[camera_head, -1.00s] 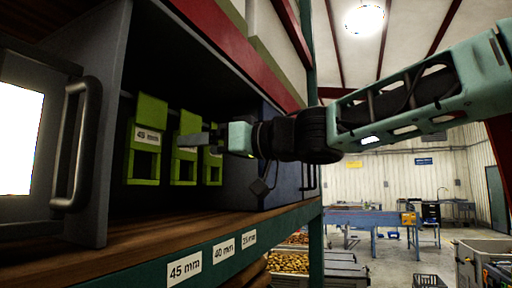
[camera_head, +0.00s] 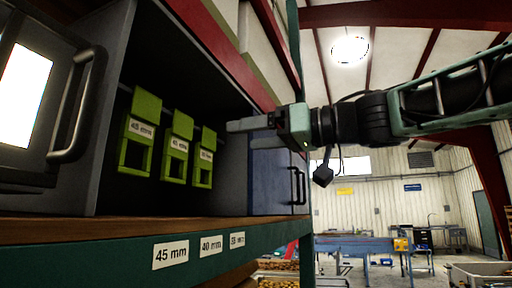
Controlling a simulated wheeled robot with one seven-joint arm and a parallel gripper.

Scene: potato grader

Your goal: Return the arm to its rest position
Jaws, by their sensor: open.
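My arm comes in from the right side of the head view. My gripper (camera_head: 246,125) is at its left end, with its fingers pointing left. The gripper is open and nothing shows between its fingers. It is in front of the open cabinet (camera_head: 117,60), above and to the right of the hanging green gauges. The green gauges are a 45 mm one (camera_head: 139,131), a middle one (camera_head: 178,147) and a right one (camera_head: 204,157). They hang in a row inside the cabinet, apart from the gripper.
The shelf edge (camera_head: 120,262) carries size labels. An open door with a handle (camera_head: 78,105) stands at the left, and a blue door with a handle (camera_head: 275,180) at the right. A red beam (camera_head: 215,45) runs above the cabinet. Blue tables (camera_head: 365,245) stand far off in the hall.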

